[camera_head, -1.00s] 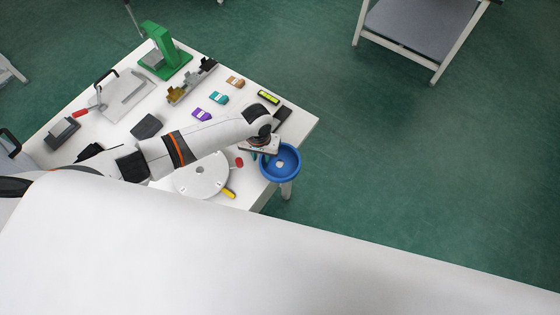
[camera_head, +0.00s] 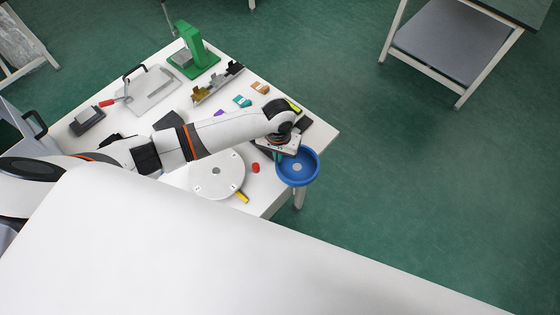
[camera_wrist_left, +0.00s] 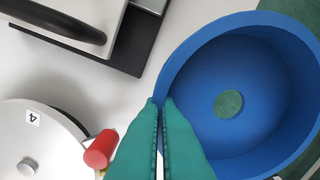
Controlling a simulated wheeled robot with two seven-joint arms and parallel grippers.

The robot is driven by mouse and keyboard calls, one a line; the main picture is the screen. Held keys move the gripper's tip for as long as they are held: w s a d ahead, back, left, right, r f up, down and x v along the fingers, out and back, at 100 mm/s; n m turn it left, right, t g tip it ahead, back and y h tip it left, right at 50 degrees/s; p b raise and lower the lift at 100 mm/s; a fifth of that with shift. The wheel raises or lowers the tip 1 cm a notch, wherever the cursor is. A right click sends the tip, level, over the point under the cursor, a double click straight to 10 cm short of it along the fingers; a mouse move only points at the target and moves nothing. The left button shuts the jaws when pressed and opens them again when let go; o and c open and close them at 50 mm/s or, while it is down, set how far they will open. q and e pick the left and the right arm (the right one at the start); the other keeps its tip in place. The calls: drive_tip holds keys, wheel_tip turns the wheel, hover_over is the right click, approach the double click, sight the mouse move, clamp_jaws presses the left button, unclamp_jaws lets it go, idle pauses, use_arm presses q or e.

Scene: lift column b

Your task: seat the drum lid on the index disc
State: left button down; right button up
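The drum lid (camera_head: 313,180) is a blue round bowl shape with a hole in its middle. It is out past the table's right edge, and green floor shows through its hole in the left wrist view (camera_wrist_left: 195,65). My right gripper is out of view.
A red knob (camera_head: 256,168) and a yellow piece (camera_head: 242,197) are beside the disc. A green stand (camera_head: 194,55), a metal bracket (camera_head: 218,82), small coloured blocks (camera_head: 242,101) and a handled plate (camera_head: 150,92) are farther back. Open floor lies right of the table.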

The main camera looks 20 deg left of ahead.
use_arm(q)
wheel_tip(320, 180, up, 6)
drive_tip(key=shift+f, duration=0.2)
idle(0.5)
idle(0.5)
